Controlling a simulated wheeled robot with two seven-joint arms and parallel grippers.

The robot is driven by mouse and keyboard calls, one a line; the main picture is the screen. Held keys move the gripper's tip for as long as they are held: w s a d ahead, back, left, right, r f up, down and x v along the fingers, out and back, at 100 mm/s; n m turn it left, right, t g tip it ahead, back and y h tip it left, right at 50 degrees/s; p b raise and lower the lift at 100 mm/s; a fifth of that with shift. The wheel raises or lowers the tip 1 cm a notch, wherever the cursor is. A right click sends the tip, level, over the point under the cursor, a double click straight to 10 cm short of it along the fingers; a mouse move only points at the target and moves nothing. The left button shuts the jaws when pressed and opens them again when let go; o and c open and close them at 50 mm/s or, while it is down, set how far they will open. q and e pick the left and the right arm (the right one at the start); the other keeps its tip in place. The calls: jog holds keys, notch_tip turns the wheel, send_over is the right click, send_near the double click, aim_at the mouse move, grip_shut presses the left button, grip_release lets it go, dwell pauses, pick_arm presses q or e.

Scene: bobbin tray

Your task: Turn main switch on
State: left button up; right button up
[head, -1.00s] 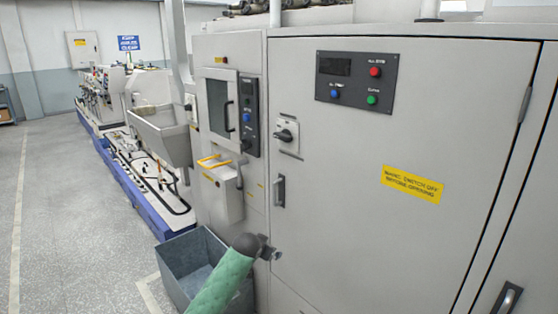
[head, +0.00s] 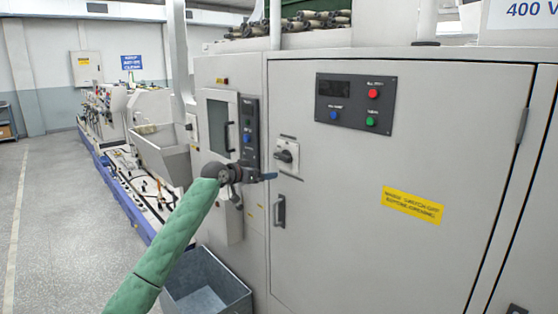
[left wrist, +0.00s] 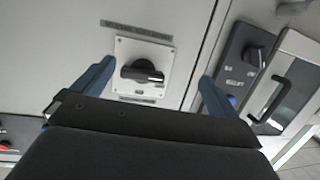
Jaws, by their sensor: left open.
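The main switch (head: 286,155) is a black rotary knob on a pale square plate, on the grey cabinet door near its left edge. In the left wrist view the switch (left wrist: 142,72) is ahead of my gripper, its knob lying roughly crosswise in the picture. My left gripper (head: 268,177) is just left of and below the switch in the head view, apart from it. Its two blue fingers (left wrist: 150,82) are spread on either side of the switch plate in the wrist view, open and empty. My right gripper is not in view.
The cabinet door has a control panel (head: 355,103) with coloured buttons, a yellow label (head: 412,205) and a door handle (head: 279,210). A grey bin (head: 207,285) stands on the floor below my arm. A narrow dark control strip (head: 249,132) is left of the switch.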

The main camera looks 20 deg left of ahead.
aim_at(280, 159)
pick_arm(q)
jog(key=w+d+r+h+p, duration=0.1)
jog(key=w, duration=0.1)
jog(key=w+d+r+p, duration=0.1)
jog(key=d, duration=0.1)
jog(key=w+d+r+m+t+h+p, duration=0.1)
jog(key=w, duration=0.1)
jog(key=shift+w+d+r+h, duration=0.1)
jog(key=shift+w+d+h, duration=0.2)
jog(key=shift+w+d, duration=0.4)
jog(key=shift+w, duration=0.25)
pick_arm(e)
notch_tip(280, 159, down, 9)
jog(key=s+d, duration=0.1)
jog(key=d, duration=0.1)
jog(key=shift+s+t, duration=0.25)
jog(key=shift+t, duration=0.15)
pick_arm(q)
jog(key=c, duration=1)
jog(key=shift+f, duration=0.2)
